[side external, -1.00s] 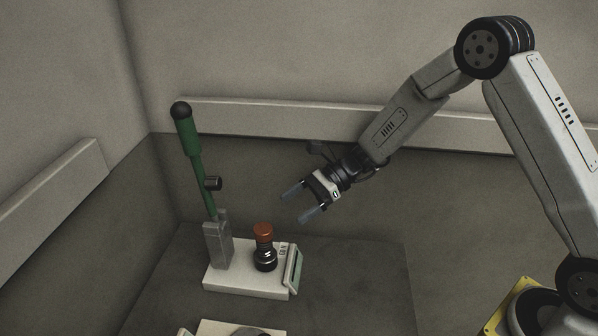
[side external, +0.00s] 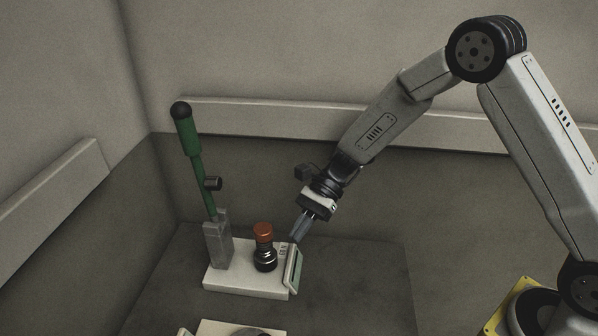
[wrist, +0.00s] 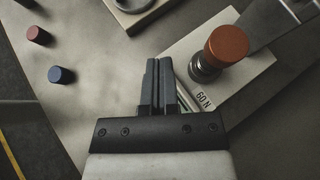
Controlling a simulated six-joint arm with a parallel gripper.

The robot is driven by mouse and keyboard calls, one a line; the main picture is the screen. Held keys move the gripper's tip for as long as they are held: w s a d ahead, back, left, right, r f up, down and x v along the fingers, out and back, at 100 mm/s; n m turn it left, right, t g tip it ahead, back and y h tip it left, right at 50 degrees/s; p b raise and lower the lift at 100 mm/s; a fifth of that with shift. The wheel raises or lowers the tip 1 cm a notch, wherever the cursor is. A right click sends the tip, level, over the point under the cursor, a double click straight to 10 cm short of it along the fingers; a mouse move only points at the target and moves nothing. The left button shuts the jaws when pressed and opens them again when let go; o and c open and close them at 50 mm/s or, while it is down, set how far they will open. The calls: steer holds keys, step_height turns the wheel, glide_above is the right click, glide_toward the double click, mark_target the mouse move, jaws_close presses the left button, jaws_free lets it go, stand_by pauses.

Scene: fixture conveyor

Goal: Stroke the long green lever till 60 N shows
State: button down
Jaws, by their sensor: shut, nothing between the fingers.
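The long green lever (side external: 192,146) stands up from a grey bracket (side external: 218,243) on a white base (side external: 230,283), leaning slightly left, with a black knob on top. A dark post with an orange-red cap (side external: 264,232) stands on the same base; the cap also shows in the wrist view (wrist: 228,44). A tilted display panel (side external: 294,269) is at the base's right end; its face is not readable. A "60 N" label (wrist: 204,100) is on the base. My gripper (side external: 299,238) is shut and empty, pointing down just above the panel end, right of the capped post and away from the lever.
Another white plate (side external: 240,328) with a round part lies at the front edge of the view. A red peg (wrist: 38,35) and a blue peg (wrist: 60,75) stand on the table in the wrist view. The table's right side (side external: 365,280) is clear.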

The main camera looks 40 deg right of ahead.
steer(key=s+f+n+g+h, duration=0.25)
steer(key=s+n+h, duration=0.25)
steer(key=n+h, duration=0.75)
steer(key=w+a+r+n+t+h, duration=0.2)
steer(key=w+r+n+t, duration=0.1)
steer(key=t, duration=0.1)
steer(key=w+a+r+n+t+h, duration=0.2)
steer(key=w+r+n+t, duration=0.2)
steer(key=w+a+r+n+t+h, duration=0.2)
steer(key=w+r+n+t+h, duration=0.1)
steer(key=w+n+t, duration=0.1)
steer(key=shift+a+r, duration=0.15)
steer(key=shift+a, duration=0.2)
steer(key=a+r+n+t+y, duration=0.4)
steer(key=a+r+n+t, duration=0.3)
steer(key=a, duration=0.8)
step_height(320, 180, up, 6)
steer(key=w+t, duration=0.1)
steer(key=t, duration=0.2)
steer(key=shift+a+f, duration=0.2)
steer(key=shift+f, duration=0.05)
steer(key=shift+n, duration=0.25)
